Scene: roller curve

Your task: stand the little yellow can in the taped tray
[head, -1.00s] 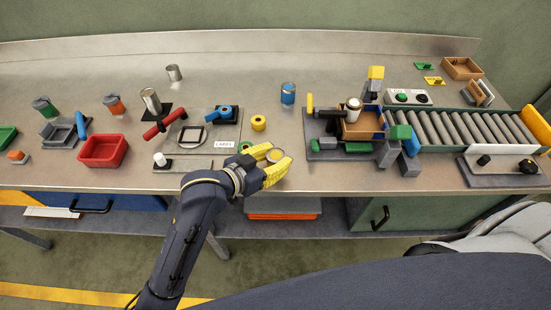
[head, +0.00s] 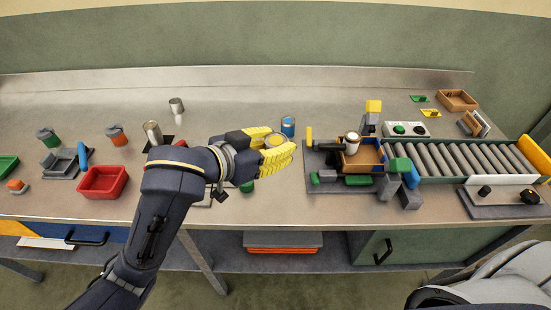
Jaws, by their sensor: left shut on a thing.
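My left gripper (head: 276,150) is shut on a small yellow can (head: 275,138) with a pale round top. The can is upright between the yellow fingers, which hide most of its side. They appear above the bench, left of the fixture. A brown tray (head: 374,152) with a blue strip on its right side sits in the fixture on the right; it seems to be the taped tray. A white-topped can (head: 352,139) stands at its left part. My right gripper is not in view.
A blue can (head: 288,126) stands just behind the left fingers. Green and grey blocks (head: 401,164) crowd the tray's front and right, beside the roller conveyor (head: 470,155). A yellow-topped post (head: 373,107) rises behind the tray.

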